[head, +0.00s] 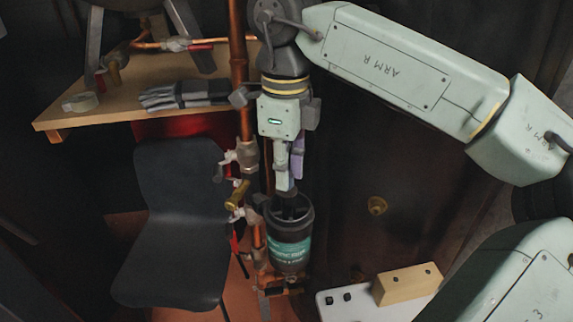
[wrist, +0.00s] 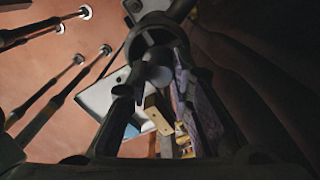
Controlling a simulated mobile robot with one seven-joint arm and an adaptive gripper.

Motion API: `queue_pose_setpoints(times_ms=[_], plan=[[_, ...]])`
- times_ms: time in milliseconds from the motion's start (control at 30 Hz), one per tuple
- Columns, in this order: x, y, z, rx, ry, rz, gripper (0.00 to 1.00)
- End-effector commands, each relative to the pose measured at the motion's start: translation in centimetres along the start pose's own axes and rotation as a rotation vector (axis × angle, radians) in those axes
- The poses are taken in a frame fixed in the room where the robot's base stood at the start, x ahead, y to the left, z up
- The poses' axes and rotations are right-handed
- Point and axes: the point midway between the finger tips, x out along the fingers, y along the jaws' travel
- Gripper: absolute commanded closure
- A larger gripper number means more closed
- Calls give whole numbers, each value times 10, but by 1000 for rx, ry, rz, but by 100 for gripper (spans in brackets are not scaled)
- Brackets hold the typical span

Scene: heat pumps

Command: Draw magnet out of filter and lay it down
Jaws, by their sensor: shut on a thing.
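The filter (head: 290,250) is a dark upright canister with a teal label and an open top, fixed beside the copper pipe in the head view. My gripper (head: 287,188) points down just above its mouth. It is shut on the magnet (head: 289,207), a dark piece that shows between the fingertips and the filter's rim. The magnet's lower part is hidden by the filter wall, so I cannot tell how deep it sits. In the wrist view, a rounded grey piece, apparently the magnet's top (wrist: 158,76), lies between the fingers. The filter's dark rim (wrist: 150,30) is beyond it.
A white surface (head: 345,308) with a wooden block (head: 408,284) stands lower right of the filter. Copper pipe (head: 238,60) and valves (head: 240,155) run close on the left. A dark chair (head: 175,220) and a wooden bench (head: 120,108) with a grey glove (head: 185,95) are further left.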

Motion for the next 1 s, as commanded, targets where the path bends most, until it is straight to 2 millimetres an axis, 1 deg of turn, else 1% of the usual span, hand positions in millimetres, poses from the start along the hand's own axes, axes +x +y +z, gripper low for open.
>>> queue_pose_setpoints(times_ms=[33, 300, 333, 667, 1000], plan=[[7, -1, 1, 2, -1, 4, 100], [7, -2, 1, 3, -2, 4, 100], [7, -2, 1, 3, -2, 4, 78], [7, -2, 1, 3, -1, 5, 56], [4, -2, 1, 4, 0, 4, 56]])
